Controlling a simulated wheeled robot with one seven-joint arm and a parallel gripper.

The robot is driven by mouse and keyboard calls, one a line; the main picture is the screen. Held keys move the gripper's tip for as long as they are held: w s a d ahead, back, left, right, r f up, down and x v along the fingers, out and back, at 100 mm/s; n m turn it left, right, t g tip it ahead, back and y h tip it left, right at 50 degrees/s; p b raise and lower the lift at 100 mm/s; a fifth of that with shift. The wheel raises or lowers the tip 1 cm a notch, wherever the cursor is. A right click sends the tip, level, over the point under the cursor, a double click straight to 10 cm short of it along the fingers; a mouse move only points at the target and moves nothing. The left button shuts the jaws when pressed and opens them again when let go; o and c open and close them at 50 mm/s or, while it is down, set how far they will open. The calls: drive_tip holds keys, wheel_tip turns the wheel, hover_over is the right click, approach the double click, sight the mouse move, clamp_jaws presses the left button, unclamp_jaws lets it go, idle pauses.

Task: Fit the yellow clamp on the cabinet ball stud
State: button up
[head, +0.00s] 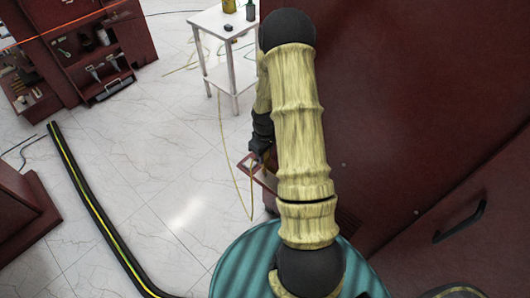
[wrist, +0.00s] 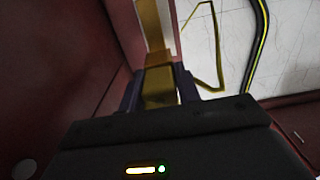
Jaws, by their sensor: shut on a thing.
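My gripper (wrist: 159,82) shows in the wrist view with two dark fingers shut on the yellow clamp (wrist: 158,92). A yellow strip runs up from the clamp to the top edge of that view. In the head view my arm covers most of my gripper, and only a dark part of it shows beside the dark red cabinet (head: 400,110). The cabinet wall also fills the left of the wrist view (wrist: 60,50). I cannot make out the ball stud in either view, nor whether the clamp touches anything.
A small white side table (head: 222,22) with bottles stands at the back. A black and yellow floor cable cover (head: 85,190) runs along the left, and a thin yellow cable (head: 228,145) hangs near the cabinet. A tool cabinet (head: 90,50) stands far left. Open tiled floor lies between.

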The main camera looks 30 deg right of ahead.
sight(265, 171)
drive_tip(key=shift+f+b, duration=0.65)
drive_tip(key=shift+f, duration=0.65)
drive_tip(key=shift+f, duration=0.25)
drive_tip(key=shift+f+b, duration=0.35)
drive_tip(key=shift+f+b, duration=1.2)
drive_tip(key=shift+f, duration=0.8)
idle(1.5)
drive_tip(key=o, duration=1.1)
drive_tip(key=shift+c, duration=0.2)
wheel_tip(265, 171, up, 17)
drive_tip(key=shift+r+p, duration=0.2)
drive_tip(key=shift+p, duration=0.4)
